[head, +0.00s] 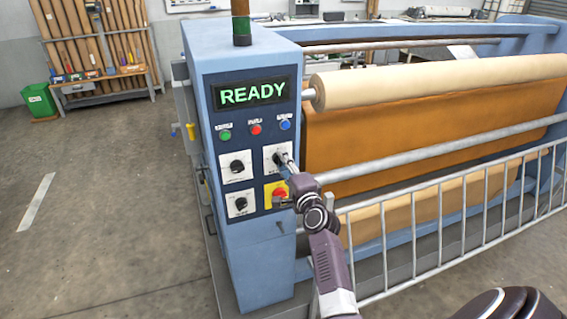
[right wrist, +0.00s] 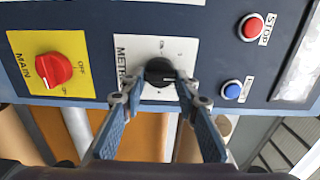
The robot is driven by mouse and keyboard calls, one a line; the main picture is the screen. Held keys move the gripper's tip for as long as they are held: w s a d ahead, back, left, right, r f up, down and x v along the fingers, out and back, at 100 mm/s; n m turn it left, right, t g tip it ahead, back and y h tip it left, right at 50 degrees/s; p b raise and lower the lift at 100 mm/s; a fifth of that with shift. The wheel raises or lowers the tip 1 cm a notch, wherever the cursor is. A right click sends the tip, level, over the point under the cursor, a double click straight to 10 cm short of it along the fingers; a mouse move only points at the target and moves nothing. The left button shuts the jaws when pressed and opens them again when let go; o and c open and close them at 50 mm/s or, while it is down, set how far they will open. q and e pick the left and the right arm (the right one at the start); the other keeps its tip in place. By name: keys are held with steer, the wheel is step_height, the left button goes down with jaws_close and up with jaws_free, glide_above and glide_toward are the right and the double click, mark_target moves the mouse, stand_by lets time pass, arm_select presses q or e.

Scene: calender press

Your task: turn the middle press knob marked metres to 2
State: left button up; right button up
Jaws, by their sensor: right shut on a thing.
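The press knob marked METRES is black (right wrist: 159,72), on a white plate (head: 270,152) at the upper right of the panel's knobs. In the wrist view its plate lettering is partly hidden and reads "METR". My right gripper (head: 284,158) reaches the knob from the lower right and hides much of it. In the wrist view the fingertips of the right gripper (right wrist: 157,88) are on either side of the knob, shut on it. The numbers around the knob are too small to read. My left gripper is not in view.
A red main switch on a yellow plate (right wrist: 75,85) sits beside the knob. Two other black knobs (head: 237,166) are on the left of the panel. Green, red and blue buttons (head: 255,129) and a READY display (head: 252,94) are above. A grey railing (head: 440,235) stands at the right.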

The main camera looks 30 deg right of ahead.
stand_by(0.3)
steer(key=o, duration=1.2)
steer(key=v, duration=1.2)
